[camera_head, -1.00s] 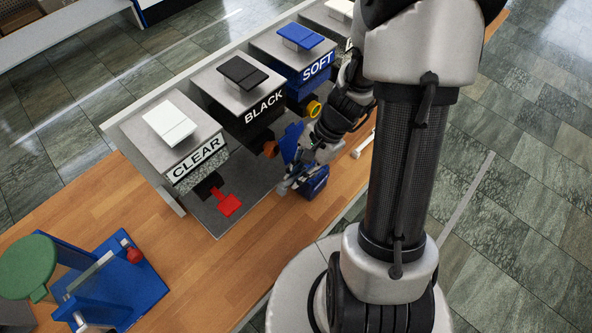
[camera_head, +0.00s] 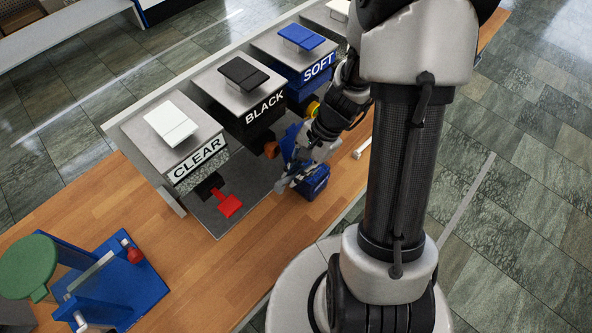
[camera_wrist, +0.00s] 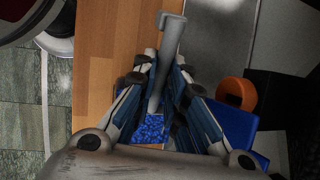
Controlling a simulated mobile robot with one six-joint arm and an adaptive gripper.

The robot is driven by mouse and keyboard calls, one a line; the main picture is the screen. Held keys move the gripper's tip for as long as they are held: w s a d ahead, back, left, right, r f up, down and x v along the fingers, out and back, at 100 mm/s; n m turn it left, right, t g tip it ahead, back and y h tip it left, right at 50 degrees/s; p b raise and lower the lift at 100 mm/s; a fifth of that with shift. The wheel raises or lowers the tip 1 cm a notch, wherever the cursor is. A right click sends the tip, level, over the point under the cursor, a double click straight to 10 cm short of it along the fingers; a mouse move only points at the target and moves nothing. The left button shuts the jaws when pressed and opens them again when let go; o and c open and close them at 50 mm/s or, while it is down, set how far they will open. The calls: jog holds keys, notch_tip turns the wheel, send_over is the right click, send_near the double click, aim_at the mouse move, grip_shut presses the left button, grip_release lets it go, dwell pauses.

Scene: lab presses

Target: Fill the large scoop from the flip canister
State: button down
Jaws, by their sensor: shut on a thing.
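My gripper (camera_wrist: 165,85) is shut on a grey handle (camera_wrist: 172,38), which runs up the wrist view to a hooked end. In the head view my gripper (camera_head: 288,180) is low in front of the BLACK dispenser (camera_head: 250,112). Blue pellets (camera_wrist: 150,128) show between and below my fingers, with a blue box (camera_head: 315,182) beside my gripper in the head view. The fingers hide most of this vessel, so I cannot tell how full it is. A blue panel (camera_head: 291,140) stands behind my gripper; I cannot tell which canister it belongs to.
The CLEAR dispenser (camera_head: 190,150) with a red slide (camera_head: 229,205) is to the left; the blue SOFT dispenser (camera_head: 305,75) is behind. An orange knob (camera_wrist: 236,93) is close to my right finger. A blue press (camera_head: 120,285) stands lower left. Wooden table (camera_head: 190,245) between is clear.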

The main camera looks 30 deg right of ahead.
jog(key=shift+s, duration=0.25)
jog(key=shift+r, duration=0.1)
jog(key=shift+r+p, duration=1.45)
jog(key=shift+r, duration=0.25)
notch_tip(320, 180, up, 3)
jog(key=t+h+p, duration=0.1)
jog(key=h+p, duration=0.2)
jog(key=h, duration=0.1)
jog(key=shift+n, duration=0.3)
jog(key=shift+d, duration=0.1)
